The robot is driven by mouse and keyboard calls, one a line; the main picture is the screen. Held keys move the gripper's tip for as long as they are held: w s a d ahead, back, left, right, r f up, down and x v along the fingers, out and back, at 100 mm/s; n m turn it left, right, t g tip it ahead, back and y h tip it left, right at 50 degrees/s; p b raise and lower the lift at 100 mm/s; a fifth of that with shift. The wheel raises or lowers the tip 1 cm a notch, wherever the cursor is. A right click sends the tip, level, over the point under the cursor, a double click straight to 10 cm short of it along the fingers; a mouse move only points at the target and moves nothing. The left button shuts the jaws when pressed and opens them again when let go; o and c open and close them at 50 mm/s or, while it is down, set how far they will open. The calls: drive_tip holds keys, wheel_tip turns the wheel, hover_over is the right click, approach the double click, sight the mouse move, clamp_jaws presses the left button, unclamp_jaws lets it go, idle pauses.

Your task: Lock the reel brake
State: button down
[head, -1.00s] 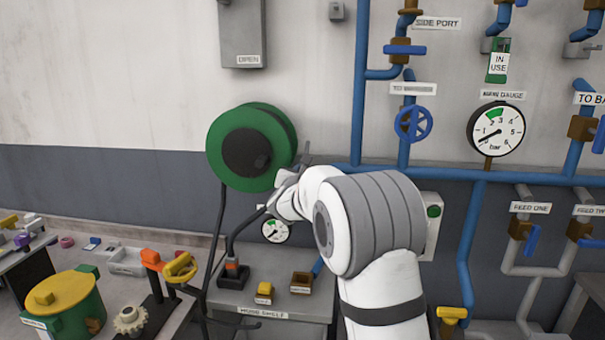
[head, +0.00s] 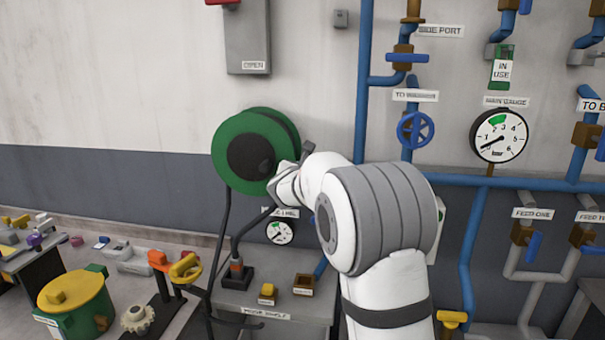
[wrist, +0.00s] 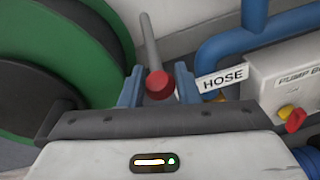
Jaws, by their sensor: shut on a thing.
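The green hose reel (head: 232,130) with its dark hub hangs on the wall in the head view. Its green rim also fills the left of the wrist view (wrist: 95,25). A grey lever with a red knob (wrist: 159,84), apparently the reel brake, stands beside the reel in the wrist view. My gripper (wrist: 159,86) is shut on this lever, with a blue finger on each side of the knob. In the head view my gripper (head: 283,185) is at the reel's right edge, and my wrist hides most of the lever there.
A blue pipe (wrist: 245,38) and a HOSE label (wrist: 222,77) are close to the right of my gripper. A small gauge (head: 280,232) is below it. A shelf (head: 265,297) holds small blocks and a black hose fitting. A grey cabinet (head: 247,40) is above the reel.

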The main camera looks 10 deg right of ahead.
drive_tip(key=shift+s+a+r, duration=0.1)
drive_tip(key=shift+s+r, duration=0.05)
drive_tip(key=shift+r, duration=1)
drive_tip(key=shift+s+a+r, duration=0.1)
drive_tip(key=shift+s+r, duration=0.05)
drive_tip(key=shift+r, duration=1)
drive_tip(key=c, duration=1.1)
unclamp_jaws()
drive_tip(key=shift+f, duration=0.1)
drive_tip(key=shift+c, duration=0.2)
drive_tip(key=shift+s+a, duration=0.15)
drive_tip(key=shift+s, duration=0.1)
drive_tip(key=f+b+v, duration=0.1)
drive_tip(key=b+v, duration=0.1)
drive_tip(key=v, duration=0.5)
drive_tip(key=shift+r, duration=0.45)
